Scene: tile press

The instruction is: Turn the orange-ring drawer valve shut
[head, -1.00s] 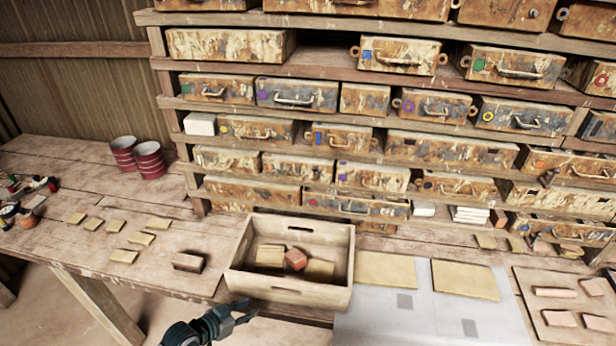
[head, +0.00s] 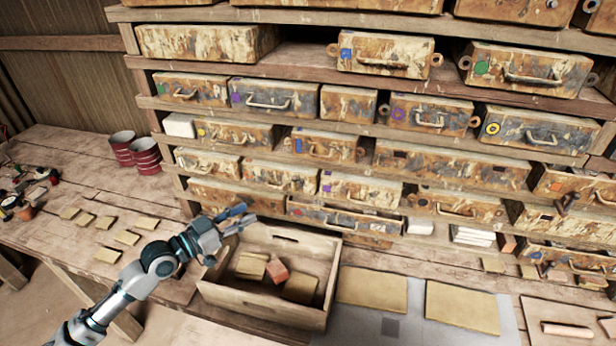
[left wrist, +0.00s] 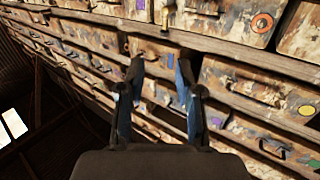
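In the left wrist view an orange ring mark (left wrist: 262,22) sits on a stained drawer front near the top right, with a small brass-coloured fitting (left wrist: 165,18) left of it. In the head view a small orange mark (head: 556,187) shows on a drawer at the right edge, with a dark valve-like piece (head: 566,203) below it; its setting is too small to tell. My left gripper (head: 240,215) is open and empty, above the back left of the wooden crate, far left of that drawer. Its two fingers stand apart in the left wrist view (left wrist: 160,85). My right gripper is out of view.
The wooden crate (head: 262,302) holds several blocks on the bench. Shelves of drawers with protruding handles fill the back. Red tins (head: 146,157) and tan tiles (head: 107,255) lie left. Flat tan tiles (head: 373,290) and white slabs (head: 473,236) lie right of the crate.

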